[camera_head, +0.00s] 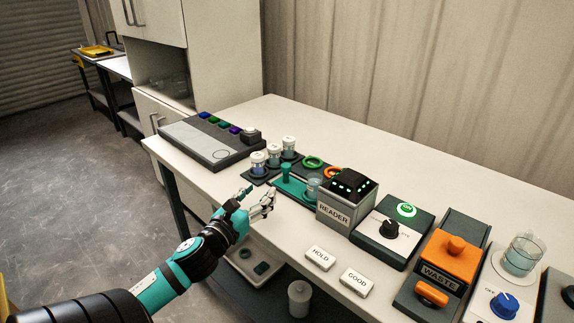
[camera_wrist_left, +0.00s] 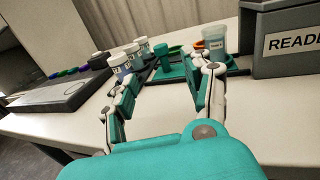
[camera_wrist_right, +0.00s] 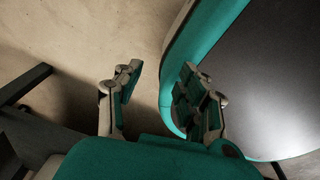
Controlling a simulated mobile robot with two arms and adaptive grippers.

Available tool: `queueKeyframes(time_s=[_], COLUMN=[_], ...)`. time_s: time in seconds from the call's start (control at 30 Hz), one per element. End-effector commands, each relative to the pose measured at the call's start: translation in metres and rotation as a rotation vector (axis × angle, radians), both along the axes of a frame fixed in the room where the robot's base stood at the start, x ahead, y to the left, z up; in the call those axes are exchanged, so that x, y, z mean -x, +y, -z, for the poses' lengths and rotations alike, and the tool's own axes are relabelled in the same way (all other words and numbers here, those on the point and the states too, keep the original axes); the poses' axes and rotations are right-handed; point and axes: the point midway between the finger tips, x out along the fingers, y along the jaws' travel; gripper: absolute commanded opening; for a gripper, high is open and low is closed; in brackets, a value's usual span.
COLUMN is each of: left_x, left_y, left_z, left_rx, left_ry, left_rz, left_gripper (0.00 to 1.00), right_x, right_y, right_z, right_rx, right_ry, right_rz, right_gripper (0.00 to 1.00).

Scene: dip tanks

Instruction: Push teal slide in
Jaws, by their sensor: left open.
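The teal slide (camera_head: 291,189) lies in a dark track on the white bench, left of the grey reader box (camera_head: 334,212). It has an upright teal handle (camera_head: 286,172) at its left end and carries a clear cup (camera_head: 313,188) near the reader. In the left wrist view the handle (camera_wrist_left: 165,57) stands beyond and between my fingers, with the cup (camera_wrist_left: 214,42) to its right. My left gripper (camera_head: 258,199) is open and empty at the bench's front edge, short of the slide. My right gripper (camera_wrist_right: 159,75) shows only in its wrist view, open and empty.
White-capped jars (camera_head: 273,157) stand behind and left of the handle. Green (camera_head: 313,162) and orange rings lie behind the slide. A button panel (camera_head: 211,141) is at the far left. HOLD (camera_head: 320,258) and GOOD (camera_head: 356,282) blocks sit in front of the reader.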

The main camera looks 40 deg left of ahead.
Motion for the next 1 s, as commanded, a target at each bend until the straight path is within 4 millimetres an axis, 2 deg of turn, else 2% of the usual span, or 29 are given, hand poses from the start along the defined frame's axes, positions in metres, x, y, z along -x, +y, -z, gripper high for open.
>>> queueKeyframes(time_s=[0.23, 0.6, 0.8, 1.0], left_x=[-0.053, -0.121, -0.14, -0.143], left_y=[0.013, 0.029, 0.033, 0.033], left_z=[-0.002, -0.002, -0.001, 0.0], left_rx=[0.0, 0.001, 0.001, 0.001], left_ry=[-0.005, -0.003, -0.001, 0.0], left_rz=[-0.001, -0.001, -0.001, 0.001], left_gripper=[0.51, 0.51, 0.51, 0.51], right_x=[0.013, 0.009, 0.007, 0.006], right_y=[-0.001, 0.0, 0.0, 0.0], right_z=[-0.002, -0.005, -0.005, -0.006], right_rx=[0.001, 0.001, 0.001, 0.001], right_ry=[0.018, 0.013, 0.01, 0.008], right_rz=[0.0, 0.0, 0.0, 0.0], right_gripper=[0.4, 0.4, 0.4, 0.4])
